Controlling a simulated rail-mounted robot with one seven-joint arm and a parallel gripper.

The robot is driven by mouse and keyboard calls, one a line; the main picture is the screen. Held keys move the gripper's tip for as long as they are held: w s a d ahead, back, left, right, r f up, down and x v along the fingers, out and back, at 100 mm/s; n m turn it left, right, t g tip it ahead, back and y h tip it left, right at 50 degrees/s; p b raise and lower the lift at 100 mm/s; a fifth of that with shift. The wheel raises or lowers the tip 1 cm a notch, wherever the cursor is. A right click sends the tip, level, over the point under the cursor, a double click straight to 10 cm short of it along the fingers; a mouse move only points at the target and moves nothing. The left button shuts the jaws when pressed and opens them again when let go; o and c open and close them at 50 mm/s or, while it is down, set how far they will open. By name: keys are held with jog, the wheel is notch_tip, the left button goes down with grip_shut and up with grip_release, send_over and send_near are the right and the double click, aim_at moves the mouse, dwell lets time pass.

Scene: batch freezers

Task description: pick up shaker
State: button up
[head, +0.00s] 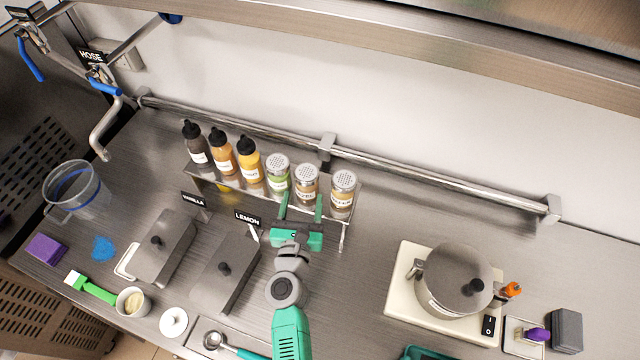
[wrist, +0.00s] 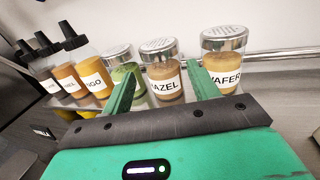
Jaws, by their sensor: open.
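Three clear shakers with perforated metal lids stand upright in a row on the raised rack. The green one (head: 277,175) is on the left, the one whose label reads "AZEL" (head: 305,184) is in the middle, and the "WAFER" one (head: 343,196) is on the right. My gripper (head: 301,203) is open and empty in front of the middle shaker. In the wrist view the middle shaker (wrist: 163,78) shows between the two green fingers. The left finger overlaps the green shaker (wrist: 126,70), and the right finger is just left of the WAFER shaker (wrist: 222,68). I cannot tell whether the fingers touch any.
Several black-capped squeeze bottles (head: 222,153) share the rack (head: 348,226), left of the shakers. A wall rail (head: 420,178) runs behind. Lidded metal containers (head: 225,270) stand in front, and a pot (head: 450,280) sits at right. The counter between rack and pot is clear.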

aim_at(305, 188)
jog(key=w+b, duration=0.1)
jog(key=w, duration=0.1)
jog(key=shift+w+d, duration=0.15)
jog(key=shift+w, duration=0.2)
jog(key=shift+w+d+f+b, duration=0.1)
jog(key=shift+w+f+b, duration=0.1)
jog(key=shift+w+b, duration=0.1)
jog(key=w+b, duration=0.1)
jog(key=w, duration=0.1)
jog(key=w+d+b, duration=0.1)
jog(key=w, duration=0.1)
jog(key=shift+w+f, duration=0.15)
jog(key=c, duration=0.6)
